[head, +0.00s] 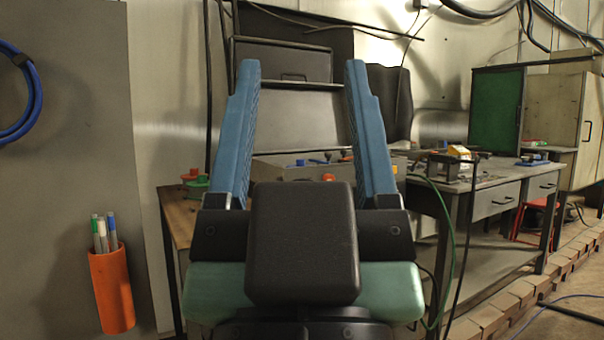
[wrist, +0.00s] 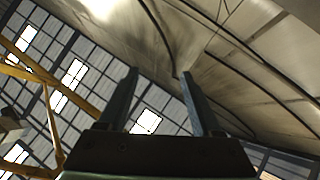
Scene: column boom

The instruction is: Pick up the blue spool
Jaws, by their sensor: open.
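My gripper (head: 301,70) is raised in the middle of the head view, its two blue fingers wide apart with nothing between them. It also shows in the wrist view (wrist: 160,74), pointing up at the ceiling. I cannot make out a blue spool for certain in either view. Small blue items show beyond the fingers on a grey box or panel (head: 270,169), and a flat blue item (head: 531,160) lies on the far right bench. Both are too small to identify. My gripper is apart from all of them and hides part of the bench behind it.
A long workbench (head: 478,182) with drawers stands at right, a yellow item (head: 459,152) on it. A red and green object (head: 194,179) sits on a wooden table at left. An orange pen holder (head: 112,290) and a blue cable coil (head: 22,95) are on the left panel. Cables hang by the bench.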

